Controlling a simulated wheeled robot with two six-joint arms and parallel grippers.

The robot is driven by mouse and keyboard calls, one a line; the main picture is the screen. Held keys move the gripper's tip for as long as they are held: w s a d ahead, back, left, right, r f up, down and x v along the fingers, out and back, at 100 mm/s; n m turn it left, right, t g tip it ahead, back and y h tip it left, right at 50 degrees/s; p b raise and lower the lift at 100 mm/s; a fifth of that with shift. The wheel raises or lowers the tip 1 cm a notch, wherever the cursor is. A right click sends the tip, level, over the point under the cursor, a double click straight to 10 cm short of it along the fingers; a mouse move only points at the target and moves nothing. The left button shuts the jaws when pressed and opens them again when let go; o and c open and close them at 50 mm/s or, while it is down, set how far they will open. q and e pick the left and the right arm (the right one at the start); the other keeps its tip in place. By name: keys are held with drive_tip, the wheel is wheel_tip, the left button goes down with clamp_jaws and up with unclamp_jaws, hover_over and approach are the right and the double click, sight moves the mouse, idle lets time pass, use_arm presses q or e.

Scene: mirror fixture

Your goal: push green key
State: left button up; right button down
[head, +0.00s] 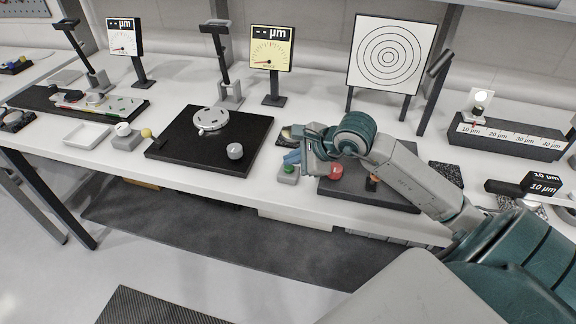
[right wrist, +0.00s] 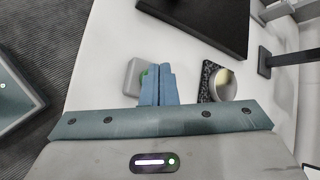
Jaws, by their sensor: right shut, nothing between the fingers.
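The green key (head: 289,169) is a green button on a small grey box near the table's front edge. My right gripper (head: 292,158) is shut and empty, with its blue fingers just above and behind the key in the head view. I cannot tell whether the fingertips touch the key. My left gripper is not in view.
A red knob (head: 336,171) stands on a dark plate right of the key. A black board (head: 180,152) with a grey knob lies to the left. A small dark pad with a round pale piece (right wrist: 222,85) sits beside the fingers. The table edge is close in front.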

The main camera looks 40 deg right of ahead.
drive_tip(key=shift+w+d+r, duration=0.1)
drive_tip(key=shift+d+r, duration=0.05)
drive_tip(key=shift+r, duration=0.25)
drive_tip(key=shift+r, duration=0.1)
drive_tip(key=shift+d+r+p, duration=0.1)
drive_tip(key=shift+r+p, duration=0.2)
drive_tip(key=shift+r, duration=0.35)
drive_tip(key=shift+w+d+r+p, duration=0.3)
drive_tip(key=shift+w+d+r, duration=0.1)
drive_tip(key=shift+w+d, duration=0.1)
drive_tip(key=shift+d+r, duration=0.1)
drive_tip(key=shift+r, duration=0.2)
drive_tip(key=shift+s+a+r+p, duration=0.1)
drive_tip(key=shift+a+r+p, duration=0.1)
drive_tip(key=shift+r, duration=0.4)
drive_tip(key=shift+s+a+r+p, duration=0.1)
drive_tip(key=shift+r+p, duration=0.05)
drive_tip(key=shift+r, duration=0.4)
drive_tip(key=shift+s, duration=0.1)
